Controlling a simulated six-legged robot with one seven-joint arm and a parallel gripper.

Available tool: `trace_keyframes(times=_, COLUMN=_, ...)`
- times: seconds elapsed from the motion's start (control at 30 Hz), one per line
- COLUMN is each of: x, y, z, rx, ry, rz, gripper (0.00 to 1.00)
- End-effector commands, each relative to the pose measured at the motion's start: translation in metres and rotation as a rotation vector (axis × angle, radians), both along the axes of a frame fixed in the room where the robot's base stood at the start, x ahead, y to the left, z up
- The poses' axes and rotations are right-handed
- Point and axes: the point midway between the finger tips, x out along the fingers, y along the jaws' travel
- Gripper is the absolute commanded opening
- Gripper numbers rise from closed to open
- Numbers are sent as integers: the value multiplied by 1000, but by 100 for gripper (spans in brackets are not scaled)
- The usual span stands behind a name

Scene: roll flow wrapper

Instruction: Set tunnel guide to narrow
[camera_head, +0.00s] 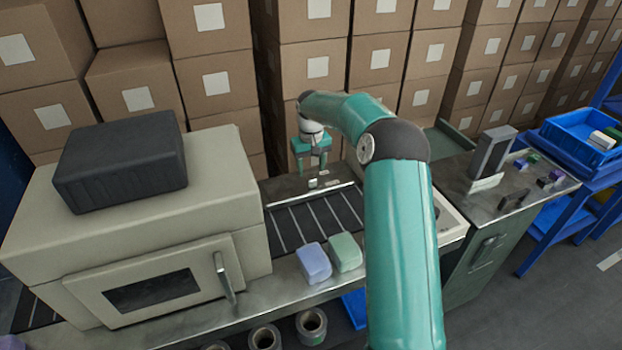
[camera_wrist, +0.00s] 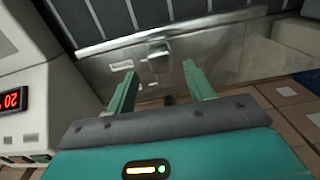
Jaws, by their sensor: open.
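My gripper (camera_head: 313,163) is at the far side of the conveyor, pointing down, open and empty. In the wrist view its two green fingers (camera_wrist: 160,85) stand apart. A small metal block (camera_wrist: 158,55), which looks like the tunnel guide's handle, lies between and just beyond the fingertips; I cannot tell whether they touch it. It also shows below my gripper in the head view (camera_head: 313,183). A pale rail (camera_wrist: 105,44) runs along the conveyor's edge beside the block. A small light label plate (camera_wrist: 122,66) is next to it, its text unreadable.
The slatted conveyor (camera_head: 290,228) has a blue block (camera_head: 314,262) and a green block (camera_head: 345,251) in front. A beige machine housing (camera_head: 140,240) stands left, with a red display (camera_wrist: 12,100). Stacked cartons (camera_head: 310,70) stand close behind.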

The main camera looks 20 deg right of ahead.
Motion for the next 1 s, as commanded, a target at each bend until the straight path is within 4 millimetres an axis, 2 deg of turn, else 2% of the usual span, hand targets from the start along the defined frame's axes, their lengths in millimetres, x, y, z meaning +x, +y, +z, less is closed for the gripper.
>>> trace_keyframes(times=0.1, x=-1, y=1, z=-24, rx=3, ry=3, rz=1, gripper=53)
trace_keyframes(times=0.3, x=0, y=1, z=-47, rx=1, ry=2, rz=0, gripper=53)
trace_keyframes(times=0.63, x=0, y=0, z=-52, rx=0, ry=-1, rz=1, gripper=53)
trace_keyframes(times=0.67, x=0, y=0, z=-52, rx=0, ry=0, rz=0, gripper=51)
trace_keyframes(times=0.9, x=0, y=1, z=-52, rx=0, ry=0, rz=1, gripper=4)
trace_keyframes(times=0.93, x=0, y=1, z=-52, rx=0, ry=0, rz=1, gripper=0)
trace_keyframes(times=1.0, x=0, y=1, z=-52, rx=0, ry=0, rz=1, gripper=0)
